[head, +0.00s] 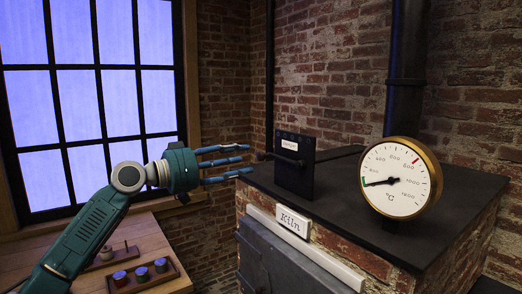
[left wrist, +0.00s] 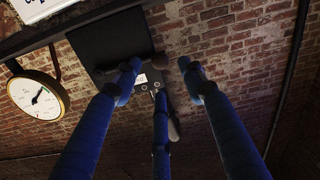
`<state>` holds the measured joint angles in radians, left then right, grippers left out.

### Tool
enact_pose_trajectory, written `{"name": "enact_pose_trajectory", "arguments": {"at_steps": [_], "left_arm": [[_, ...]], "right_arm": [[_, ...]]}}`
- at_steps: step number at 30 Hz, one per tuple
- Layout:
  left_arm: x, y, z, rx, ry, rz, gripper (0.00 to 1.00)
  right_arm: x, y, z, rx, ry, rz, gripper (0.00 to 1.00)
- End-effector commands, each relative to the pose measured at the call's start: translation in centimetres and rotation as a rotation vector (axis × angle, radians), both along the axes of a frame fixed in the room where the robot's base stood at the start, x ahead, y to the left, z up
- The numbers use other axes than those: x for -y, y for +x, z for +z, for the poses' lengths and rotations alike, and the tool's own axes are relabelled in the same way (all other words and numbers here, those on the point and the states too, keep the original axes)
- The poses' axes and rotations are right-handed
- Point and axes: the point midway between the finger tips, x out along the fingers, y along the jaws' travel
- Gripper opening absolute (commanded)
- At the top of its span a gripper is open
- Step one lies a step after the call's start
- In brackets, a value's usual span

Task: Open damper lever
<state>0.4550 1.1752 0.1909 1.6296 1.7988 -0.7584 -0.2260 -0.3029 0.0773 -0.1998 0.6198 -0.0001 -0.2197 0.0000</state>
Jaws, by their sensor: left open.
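The damper (head: 294,178) is an upright dark plate with a small white label, standing on top of the kiln. A dark lever (head: 278,157) sticks out from its face toward the left. My left gripper (head: 246,161) is open, its blue fingers spread and pointing right, with the tips just left of the lever's end. In the left wrist view, the damper plate (left wrist: 100,35) shows beyond the fingers of the left gripper (left wrist: 158,75), with the lever partly hidden behind them. I cannot tell whether any finger touches the lever. My right gripper is not in view.
The brick kiln (head: 352,255) has a dark top and a "Kiln" sign (head: 294,222). A round temperature gauge (head: 400,205) stands right of the damper, before a black pipe (head: 404,100). A wooden table (head: 150,235) holds a tray of small jars below my left arm.

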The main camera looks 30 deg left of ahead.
Motion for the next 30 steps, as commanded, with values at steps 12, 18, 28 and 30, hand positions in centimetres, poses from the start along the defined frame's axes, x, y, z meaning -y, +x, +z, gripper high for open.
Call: {"name": "enact_pose_trajectory", "arguments": {"at_steps": [12,18,28,30], "left_arm": [[2.5,6.2,0.4,0.002,-0.004,0.001,0.41],[2.8,6.9,0.0,0.000,-0.001,0.001,0.41],[2.8,6.9,0.0,-0.001,-0.001,0.001,0.15],[2.8,6.9,0.0,-0.001,-0.001,0.001,0.01]], "right_arm": [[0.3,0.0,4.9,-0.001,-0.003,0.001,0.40],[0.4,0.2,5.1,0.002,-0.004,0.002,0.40],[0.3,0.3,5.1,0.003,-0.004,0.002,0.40],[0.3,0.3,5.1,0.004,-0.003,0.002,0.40]]}}
